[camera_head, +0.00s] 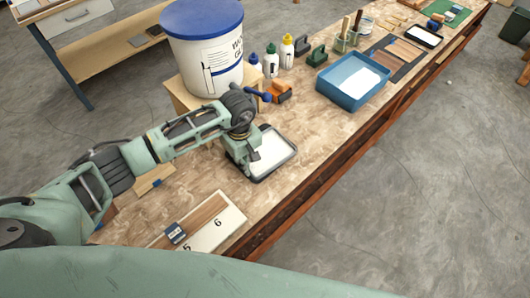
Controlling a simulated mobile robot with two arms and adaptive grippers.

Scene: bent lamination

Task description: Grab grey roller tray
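A small tray with a dark grey rim (281,168) and a white inside lies on the wooden workbench near its front edge. My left gripper (243,163) points down at the tray's left side, at or touching its rim. The wrist hides its fingertips and part of that rim, so I cannot tell whether the fingers are open or closed on it. My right gripper is not in view.
A large white bucket (214,62) with a blue lid stands behind my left wrist. A numbered board (222,219) is nearer. Another dark-rimmed tray (437,44) sits far right.

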